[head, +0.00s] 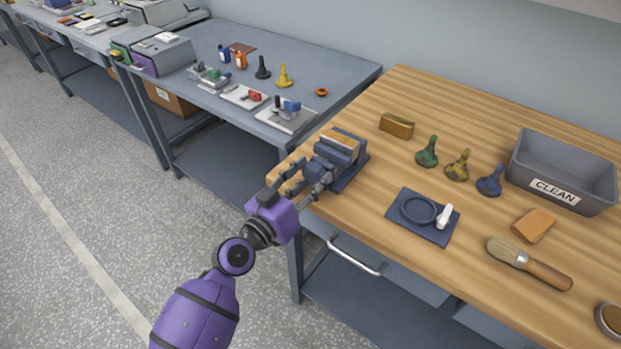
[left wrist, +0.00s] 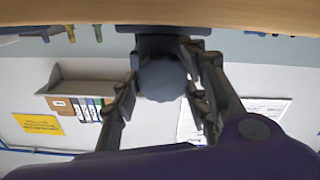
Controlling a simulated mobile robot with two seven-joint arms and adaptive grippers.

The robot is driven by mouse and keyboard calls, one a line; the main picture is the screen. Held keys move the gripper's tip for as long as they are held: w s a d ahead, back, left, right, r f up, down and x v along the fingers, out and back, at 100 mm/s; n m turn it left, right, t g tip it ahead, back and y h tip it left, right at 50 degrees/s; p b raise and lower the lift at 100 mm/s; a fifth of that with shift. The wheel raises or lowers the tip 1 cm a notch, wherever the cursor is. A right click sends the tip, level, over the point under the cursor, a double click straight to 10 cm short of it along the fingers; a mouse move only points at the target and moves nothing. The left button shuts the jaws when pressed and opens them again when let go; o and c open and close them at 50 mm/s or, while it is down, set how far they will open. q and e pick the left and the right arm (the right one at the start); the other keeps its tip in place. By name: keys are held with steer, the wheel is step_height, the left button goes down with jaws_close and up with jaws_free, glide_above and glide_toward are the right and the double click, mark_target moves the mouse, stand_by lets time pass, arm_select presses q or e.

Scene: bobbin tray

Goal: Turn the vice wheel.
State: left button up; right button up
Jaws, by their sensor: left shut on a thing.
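The blue-grey vice (head: 340,150) stands at the left front corner of the wooden workbench, with an orange-brown strip along its top. My left gripper (head: 306,178) reaches it from the front left. In the left wrist view, the rounded grey vice wheel (left wrist: 160,80) sits between the two fingers of my left gripper (left wrist: 165,85), which are shut on it from both sides. In the head view the fingers mostly hide the wheel. My right gripper is in neither view.
Right of the vice are a dark mat (head: 424,234) with a ring and white piece, several coloured bobbin-like pieces, a brush (head: 528,264) and a grey bin (head: 562,172) labelled CLEAN. A drawer handle (head: 354,256) juts out below the bench's front edge. A grey table (head: 330,75) stands behind.

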arm_select(q)
steer(key=n, duration=0.6)
steer(key=shift+d+r+n, duration=0.1)
steer(key=shift+d+n, duration=0.05)
steer(key=shift+n, duration=0.15)
steer(key=n+p, duration=0.1)
steer(key=n, duration=0.5)
steer(key=shift+r, duration=0.2)
steer(key=n, duration=0.3)
steer(key=shift+r, duration=0.1)
steer(key=n+p, duration=0.1)
steer(key=n, duration=0.2)
steer(key=shift+w+r+n, duration=0.1)
steer(key=shift+n, duration=0.3)
steer(key=shift+a+n+p, duration=0.2)
steer(key=shift+n+p, duration=0.2)
steer(key=shift+n, duration=0.8)
steer(key=shift+w+a+n+p, duration=0.1)
steer(key=shift+n+p, duration=0.3)
steer(key=shift+n, duration=1.2)
